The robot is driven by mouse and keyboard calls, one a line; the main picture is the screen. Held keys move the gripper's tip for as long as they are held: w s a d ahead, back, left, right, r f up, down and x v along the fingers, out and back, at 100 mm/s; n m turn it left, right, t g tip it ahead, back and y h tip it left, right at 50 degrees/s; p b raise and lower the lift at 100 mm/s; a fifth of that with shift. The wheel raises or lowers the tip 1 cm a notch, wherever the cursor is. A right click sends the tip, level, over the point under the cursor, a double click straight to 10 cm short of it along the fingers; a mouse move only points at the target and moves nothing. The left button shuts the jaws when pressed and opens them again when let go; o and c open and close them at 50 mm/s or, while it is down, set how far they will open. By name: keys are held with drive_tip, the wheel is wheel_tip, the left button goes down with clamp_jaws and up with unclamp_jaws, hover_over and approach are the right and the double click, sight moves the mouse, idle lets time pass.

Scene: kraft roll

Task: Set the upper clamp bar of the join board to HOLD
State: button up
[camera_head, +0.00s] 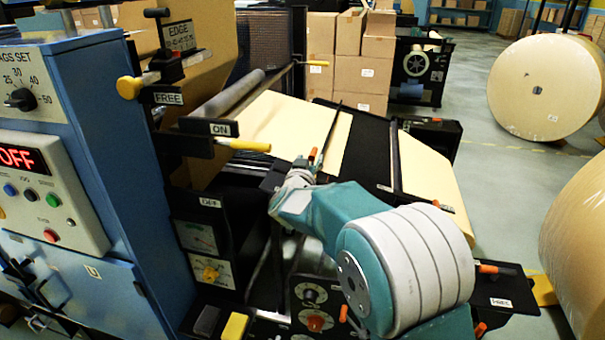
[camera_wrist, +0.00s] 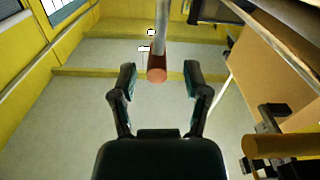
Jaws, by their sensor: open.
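The join board (camera_head: 368,138) is a black sloped board with kraft paper on it. A dark thin bar, which looks like its upper clamp bar (camera_head: 328,130), crosses the paper, with an orange-tipped handle (camera_head: 312,155) at its near end. My gripper (camera_wrist: 160,78) is open and empty. In the wrist view a rod with an orange-red end (camera_wrist: 157,70) points between the open fingers, with a gap on each side. It appears to be that handle. In the head view my gripper is by the handle, mostly hidden by my arm. Any HOLD label there is not readable.
A second bar (camera_head: 394,160) with an orange tip lies further right. A yellow-ended lever (camera_head: 245,145) at the ON label is left of my arm; a yellow handle (camera_wrist: 280,145) shows close at right in the wrist view. A blue control cabinet (camera_head: 105,130) stands left.

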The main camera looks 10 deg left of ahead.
drive_tip(key=s, duration=0.9)
drive_tip(key=shift+a+f, duration=0.15)
drive_tip(key=shift+a, duration=0.25)
drive_tip(key=s+d+r+n+g+y, duration=0.2)
drive_tip(key=s+d+r+g+y, duration=0.35)
drive_tip(key=d, duration=0.55)
drive_tip(key=s+d+f+m+g+h, duration=0.1)
drive_tip(key=s+d+f+g, duration=0.1)
drive_tip(key=s+d, duration=0.4)
drive_tip(key=s+d+f+m+g+h, duration=0.1)
drive_tip(key=s+d, duration=0.5)
drive_tip(key=s, duration=0.6)
drive_tip(key=s+d+f+m+g+h, duration=0.1)
drive_tip(key=s+d+f+g+h, duration=0.2)
drive_tip(key=s+d, duration=0.3)
drive_tip(key=s+g, duration=0.1)
drive_tip(key=s, duration=0.2)
drive_tip(key=shift+s+f, duration=0.15)
drive_tip(key=shift+s, duration=0.1)
